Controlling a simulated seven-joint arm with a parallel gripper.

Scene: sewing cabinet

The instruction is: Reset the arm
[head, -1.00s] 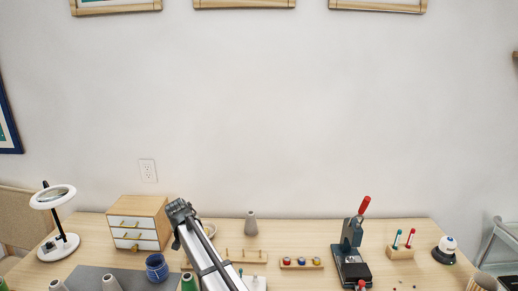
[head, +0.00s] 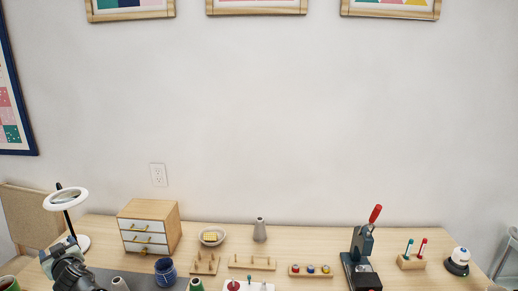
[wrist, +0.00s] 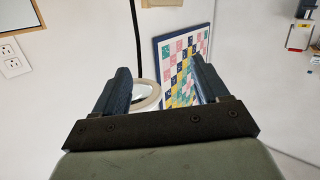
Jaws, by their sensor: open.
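My gripper (head: 63,250) is low at the left of the head view, in front of the magnifier lamp (head: 66,199) and left of the small drawer cabinet (head: 149,227). In the wrist view my gripper (wrist: 165,78) has its two dark fingers wide apart, with nothing between them. Behind the fingers, that view shows the lamp's white ring (wrist: 146,95) and a framed patchwork picture (wrist: 182,62). The gripper covers part of the lamp's base in the head view.
The wooden table (head: 300,235) holds a blue pot (head: 165,271), a bowl (head: 212,236), a grey cone (head: 260,230), peg racks (head: 252,263), a red-handled press (head: 363,250) and a bell-like device (head: 458,261).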

